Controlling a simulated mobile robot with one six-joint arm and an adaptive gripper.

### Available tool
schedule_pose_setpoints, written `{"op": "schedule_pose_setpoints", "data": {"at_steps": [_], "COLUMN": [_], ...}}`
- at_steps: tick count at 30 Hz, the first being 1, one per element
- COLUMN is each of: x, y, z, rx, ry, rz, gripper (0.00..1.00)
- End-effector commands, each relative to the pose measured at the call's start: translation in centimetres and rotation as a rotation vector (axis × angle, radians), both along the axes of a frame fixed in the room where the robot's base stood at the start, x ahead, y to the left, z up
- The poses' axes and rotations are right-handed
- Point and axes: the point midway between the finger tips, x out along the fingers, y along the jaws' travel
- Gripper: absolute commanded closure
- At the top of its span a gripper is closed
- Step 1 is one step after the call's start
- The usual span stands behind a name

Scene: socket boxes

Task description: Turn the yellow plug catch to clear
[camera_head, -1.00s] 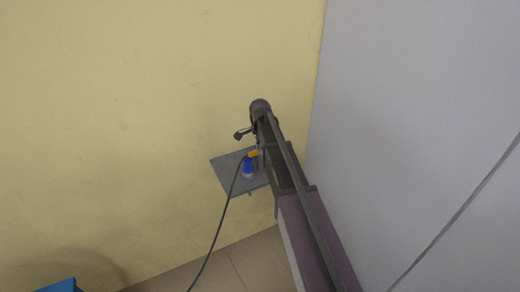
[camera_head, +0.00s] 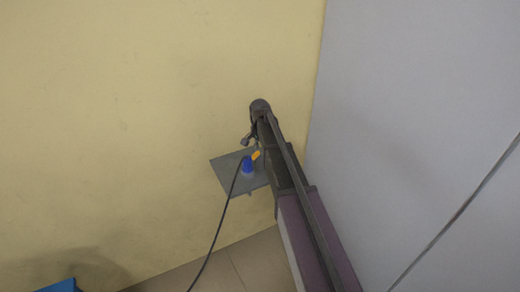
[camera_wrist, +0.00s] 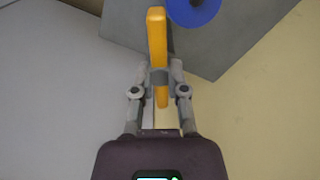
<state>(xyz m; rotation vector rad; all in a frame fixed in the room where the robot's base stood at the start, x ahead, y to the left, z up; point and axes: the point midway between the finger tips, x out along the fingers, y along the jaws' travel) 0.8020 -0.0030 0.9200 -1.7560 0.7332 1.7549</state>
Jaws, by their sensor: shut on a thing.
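The yellow catch (camera_wrist: 157,38) is a long flat lever in the wrist view, lying lengthwise between the fingers of my gripper (camera_wrist: 160,76). My gripper is shut on it, and its lower end shows behind the fingertips. The blue plug (camera_wrist: 193,9) is beside the catch, partly cut off at the top edge. In the head view the blue plug (camera_head: 247,166) is on the grey plate, with the yellow catch (camera_head: 256,155) tilted at its upper right. My arm hides much of the gripper there.
The grey plate (camera_head: 226,174) stands out by the yellow wall (camera_head: 150,110). A dark cable (camera_head: 217,232) runs from the plug down towards the floor. A grey panel (camera_head: 420,130) is close on the right. A blue object (camera_head: 58,286) shows at the lower left.

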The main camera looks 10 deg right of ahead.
Motion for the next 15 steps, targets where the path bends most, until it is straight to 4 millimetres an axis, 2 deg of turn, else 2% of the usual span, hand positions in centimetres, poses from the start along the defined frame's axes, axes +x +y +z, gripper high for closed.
{"op": "schedule_pose_setpoints", "data": {"at_steps": [15], "x": [-0.21], "y": [-0.05], "z": [-0.05], "rx": [-0.001], "ry": [0.003], "rz": [0.489], "gripper": [1.00]}}
